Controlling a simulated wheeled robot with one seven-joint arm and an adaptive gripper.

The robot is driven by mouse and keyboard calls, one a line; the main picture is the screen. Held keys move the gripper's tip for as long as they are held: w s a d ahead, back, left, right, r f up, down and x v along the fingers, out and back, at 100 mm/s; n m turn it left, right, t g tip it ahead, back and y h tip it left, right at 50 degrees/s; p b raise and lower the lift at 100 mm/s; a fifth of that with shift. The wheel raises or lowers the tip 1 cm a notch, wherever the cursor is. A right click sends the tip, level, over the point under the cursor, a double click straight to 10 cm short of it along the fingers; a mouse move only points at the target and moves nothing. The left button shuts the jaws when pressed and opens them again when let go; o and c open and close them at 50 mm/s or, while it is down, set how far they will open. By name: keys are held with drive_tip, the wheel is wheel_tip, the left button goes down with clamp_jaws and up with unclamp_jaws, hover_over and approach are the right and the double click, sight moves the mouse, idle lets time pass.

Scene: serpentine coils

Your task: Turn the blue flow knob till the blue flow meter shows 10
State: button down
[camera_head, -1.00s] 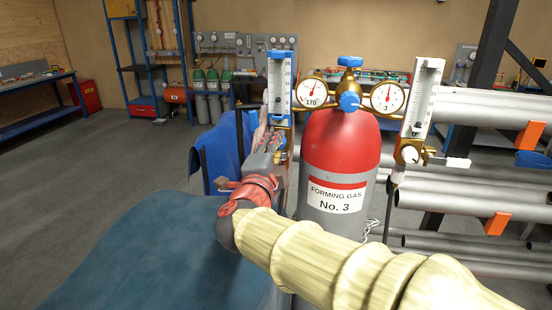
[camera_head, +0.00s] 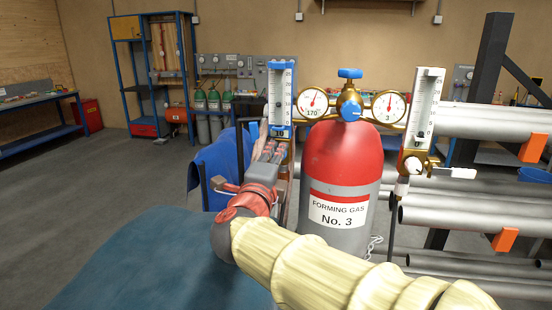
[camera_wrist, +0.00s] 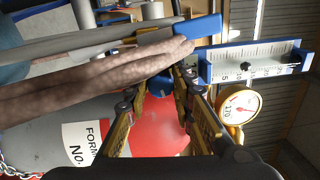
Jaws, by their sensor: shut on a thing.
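The blue flow meter (camera_head: 280,92) stands upright at the left of the regulator in the head view. It also shows in the wrist view, lying sideways (camera_wrist: 262,62), with a small dark float in its numbered tube. The exact reading is too small to tell. My gripper (camera_wrist: 160,88) is at the foot of the meter, its fingers on either side of the blue flow knob (camera_wrist: 159,84), shut on it. In the head view my gripper (camera_head: 272,148) hides the knob.
A red and grey gas cylinder (camera_head: 340,160) stands just right of my arm. Two round gauges (camera_head: 313,102) and a white flow meter (camera_head: 425,105) are on the regulator. Grey pipes (camera_head: 465,215) lie at the right. Open floor (camera_head: 90,200) is at the left.

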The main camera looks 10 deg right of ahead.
drive_tip(key=c, duration=1.8)
unclamp_jaws()
drive_tip(key=v, duration=1.2)
drive_tip(key=shift+f, duration=0.1)
drive_tip(key=s+d+f+n+g+y, duration=0.2)
drive_tip(key=s+d+f+n+g, duration=0.2)
drive_tip(key=s+f+n, duration=0.3)
drive_tip(key=s+d+f+n+g+y, duration=0.2)
drive_tip(key=s+d+f+n+g, duration=0.1)
drive_tip(key=s+d+f+n, duration=0.2)
drive_tip(key=s+d+f+n+g+y+p, duration=0.1)
drive_tip(key=s+d+f+n+g, duration=0.3)
drive_tip(key=s+f+n, duration=0.5)
wheel_tip(320, 180, down, 3)
drive_tip(key=shift+d+f+n+g+y, duration=0.1)
drive_tip(key=shift+d+n+g+y, duration=0.2)
drive_tip(key=shift+d+n+y, duration=0.55)
